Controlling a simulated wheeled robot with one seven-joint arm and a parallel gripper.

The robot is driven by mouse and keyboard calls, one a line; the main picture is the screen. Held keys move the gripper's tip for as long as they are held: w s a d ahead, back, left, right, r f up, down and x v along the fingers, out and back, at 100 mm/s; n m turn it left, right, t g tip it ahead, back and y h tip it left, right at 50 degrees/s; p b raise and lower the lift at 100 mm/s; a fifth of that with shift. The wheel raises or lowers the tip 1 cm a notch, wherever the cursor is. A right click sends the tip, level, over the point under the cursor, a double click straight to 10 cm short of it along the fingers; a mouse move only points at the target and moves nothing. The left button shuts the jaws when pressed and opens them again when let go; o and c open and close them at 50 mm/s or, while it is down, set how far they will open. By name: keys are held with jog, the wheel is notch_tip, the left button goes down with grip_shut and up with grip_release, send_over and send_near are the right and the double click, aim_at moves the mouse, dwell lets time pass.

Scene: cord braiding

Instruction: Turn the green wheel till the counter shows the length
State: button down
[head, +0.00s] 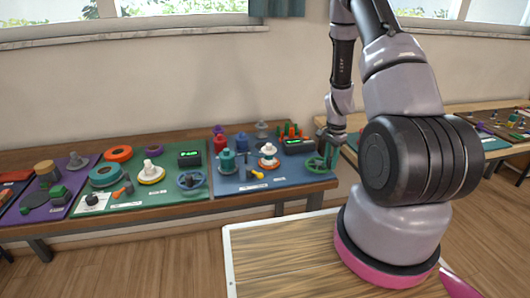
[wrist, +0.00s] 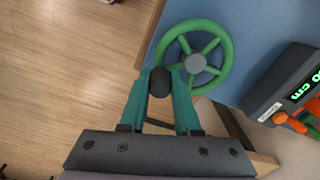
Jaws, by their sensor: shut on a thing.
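The green wheel (head: 317,164) lies at the right end of the blue mat, near the table's front edge. In the wrist view the wheel (wrist: 226,55) has several spokes, a grey hub and a dark knob (wrist: 160,80) at its rim. My gripper (wrist: 161,84) is shut on the knob, one teal finger on each side. In the head view my gripper (head: 328,152) hangs over the wheel and partly hides it. The counter (head: 298,146) is a dark box behind the wheel. In the wrist view the counter (wrist: 276,86) shows green characters ending in "0 cm", cut off by the frame edge.
A second wheel (head: 191,180) and a second counter (head: 190,159) are on the green mat to the left. Spools and orange pegs (head: 290,131) stand on the blue mat (head: 232,185). Another table (head: 470,130) is at right. Wooden floor lies open in front.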

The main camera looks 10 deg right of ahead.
jog(key=shift+s+a, duration=0.35)
jog(key=shift+a, duration=0.4)
jog(key=shift+s+a, duration=0.3)
jog(key=shift+a, duration=0.4)
jog(key=shift+a, duration=0.1)
